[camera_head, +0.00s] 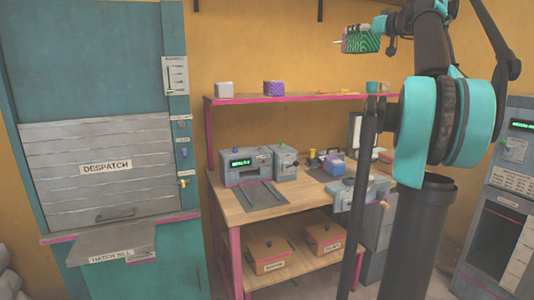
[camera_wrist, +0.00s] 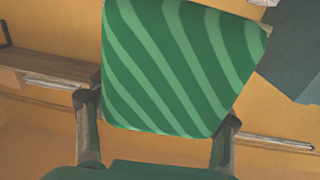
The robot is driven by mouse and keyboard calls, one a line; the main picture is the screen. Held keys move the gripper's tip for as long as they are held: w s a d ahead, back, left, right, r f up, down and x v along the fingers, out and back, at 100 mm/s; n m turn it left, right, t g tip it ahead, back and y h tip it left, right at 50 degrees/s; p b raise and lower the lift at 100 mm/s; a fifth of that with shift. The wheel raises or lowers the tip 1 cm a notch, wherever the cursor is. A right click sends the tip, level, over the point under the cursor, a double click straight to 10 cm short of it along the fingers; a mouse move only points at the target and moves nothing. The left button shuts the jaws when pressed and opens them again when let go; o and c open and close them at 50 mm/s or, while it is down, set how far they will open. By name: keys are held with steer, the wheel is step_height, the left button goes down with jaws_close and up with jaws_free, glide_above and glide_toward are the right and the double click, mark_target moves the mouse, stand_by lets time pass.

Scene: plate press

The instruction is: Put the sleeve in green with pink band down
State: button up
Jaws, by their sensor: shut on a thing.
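The green sleeve (camera_wrist: 180,65) has lighter green diagonal stripes and fills the upper middle of the wrist view. My gripper (camera_wrist: 158,112) is shut on it, with one finger at each side. In the head view the sleeve (camera_head: 362,43) is held high in the air near the top, above the shelf and well clear of it. A small pink edge shows at its left end there. No pink band shows in the wrist view. The sleeve's far side is hidden.
A wooden bench (camera_head: 245,199) with grey machines (camera_head: 246,165) stands below. A pink-edged shelf (camera_head: 300,97) holds a white block (camera_head: 224,89), a purple block (camera_head: 273,88) and small cups. The despatch hatch (camera_head: 100,170) with its sill (camera_head: 112,245) is at left; a grey cabinet (camera_head: 500,200) is at right.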

steer(key=shift+w+a+f, duration=0.2)
steer(key=shift+a+f, duration=0.15)
steer(key=shift+f, duration=0.15)
steer(key=w+a+f+m+h, duration=0.1)
steer(key=a+f, duration=0.3)
steer(key=f, duration=1.7)
steer(key=w+a+f+m+h, duration=0.1)
steer(key=a+f, duration=0.4)
steer(key=f, duration=1.6)
steer(key=w+a+f+m+t+h, duration=0.1)
steer(key=w+a+f+h, duration=0.2)
steer(key=f, duration=1.8)
steer(key=shift+a+f+m+h, duration=0.2)
steer(key=shift+a+m+h, duration=0.2)
steer(key=shift+a, duration=0.45)
